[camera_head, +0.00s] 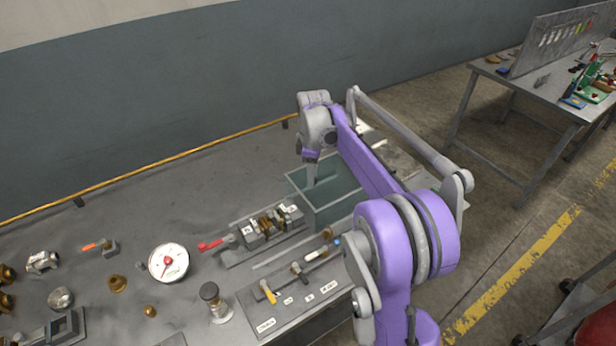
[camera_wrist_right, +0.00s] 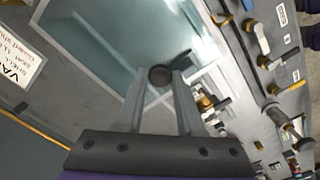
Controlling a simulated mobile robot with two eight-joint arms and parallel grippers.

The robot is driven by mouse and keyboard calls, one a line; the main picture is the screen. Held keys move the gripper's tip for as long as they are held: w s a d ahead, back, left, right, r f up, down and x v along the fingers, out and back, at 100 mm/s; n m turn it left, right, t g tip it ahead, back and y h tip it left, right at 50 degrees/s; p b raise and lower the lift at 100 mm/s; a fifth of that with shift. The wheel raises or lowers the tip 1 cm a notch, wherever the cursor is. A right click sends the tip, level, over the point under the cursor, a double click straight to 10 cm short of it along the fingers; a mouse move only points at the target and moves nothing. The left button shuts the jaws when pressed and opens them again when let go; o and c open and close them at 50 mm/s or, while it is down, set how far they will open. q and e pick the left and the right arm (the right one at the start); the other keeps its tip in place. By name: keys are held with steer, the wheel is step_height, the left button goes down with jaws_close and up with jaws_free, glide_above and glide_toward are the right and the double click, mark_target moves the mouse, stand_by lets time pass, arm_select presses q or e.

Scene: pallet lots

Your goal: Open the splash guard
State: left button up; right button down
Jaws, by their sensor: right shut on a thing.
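The splash guard (camera_head: 330,200) is a translucent teal box-like cover on the bench, beside a vise-like fixture. In the right wrist view its clear panel (camera_wrist_right: 105,45) with a pale edge fills the upper left. A dark round knob (camera_wrist_right: 160,75) is at the panel's lower part. My right gripper (camera_head: 311,172) reaches down at the guard from above. In the wrist view its two fingers (camera_wrist_right: 160,84) are closed on either side of the knob. The knob is hidden in the head view. My left gripper is not in view.
The clamped brass fixture (camera_head: 265,224) with a red handle stands left of the guard. A valve panel (camera_head: 295,290), a gauge (camera_head: 168,262) and loose fittings lie on the bench. A yellow pipe (camera_head: 150,168) runs along the back. A second table (camera_head: 540,95) stands right.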

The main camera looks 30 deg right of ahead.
steer(key=c, duration=0.5)
jaws_free()
steer(key=shift+r, duration=0.1)
step_height(320, 180, up, 11)
steer(key=shift+f+p, duration=0.2)
steer(key=shift+p, duration=0.2)
steer(key=s+a+f+m+t, duration=0.2)
steer(key=s+a+m+t, duration=0.15)
steer(key=s+a, duration=0.65)
steer(key=s+a+f+m, duration=0.2)
steer(key=s+f, duration=0.2)
steer(key=s, duration=0.1)
steer(key=s+a+f+m+t, duration=0.1)
steer(key=s+a+f+m, duration=0.1)
steer(key=s+f, duration=0.2)
steer(key=s+a+f+m+t, duration=0.1)
steer(key=s+a+f+m, duration=0.1)
steer(key=s, duration=0.4)
steer(key=shift+s+a+f, duration=0.1)
steer(key=shift+a+f, duration=0.15)
steer(key=shift+f, duration=0.65)
